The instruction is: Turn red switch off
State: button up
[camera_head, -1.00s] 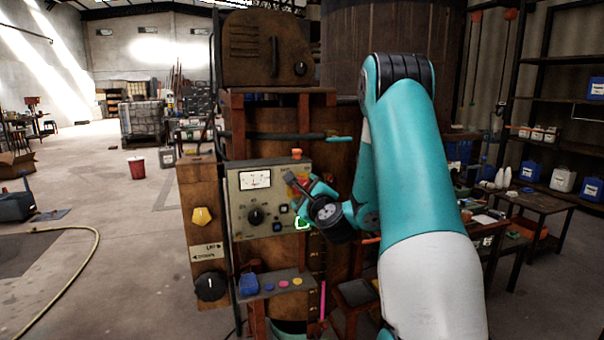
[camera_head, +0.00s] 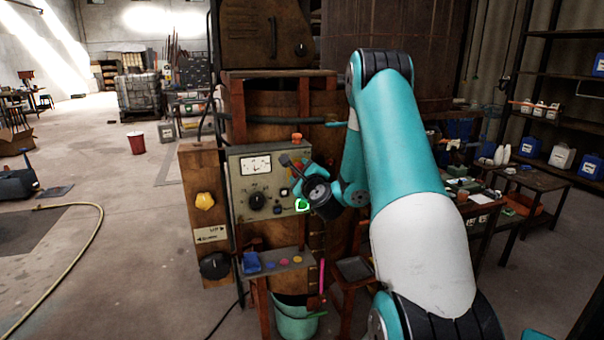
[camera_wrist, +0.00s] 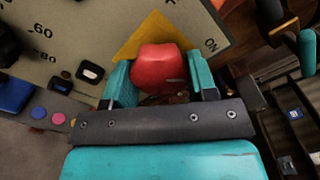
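The red switch (camera_wrist: 158,68) is a rounded red knob on a yellow plate (camera_wrist: 143,38) in the wrist view. An "ON" label shows to its upper right. My gripper (camera_wrist: 163,82) has one teal finger on each side of the knob, and the knob fills the gap, seemingly touching both fingers. In the head view my gripper (camera_head: 300,178) is at the right side of the grey control panel (camera_head: 241,200), and the red switch is mostly hidden there.
The panel has a dial gauge (camera_head: 256,165) and a black knob (camera_head: 257,202). Below is a small shelf (camera_head: 292,262) with coloured buttons and a blue block. A teal bucket (camera_head: 297,318) stands underneath. A yellow knob (camera_head: 205,201) is at the left.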

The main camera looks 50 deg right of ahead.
jog(key=shift+n, duration=0.3)
jog(key=n+b, duration=0.2)
jog(key=n, duration=0.2)
jog(key=n+b, duration=0.2)
jog(key=n, duration=0.3)
jog(key=n+b, duration=0.8)
jog(key=shift+a+r, duration=0.1)
jog(key=shift+n+b, duration=0.3)
dwell(0.4)
jog(key=o, duration=0.9)
jog(key=shift+r, duration=0.1)
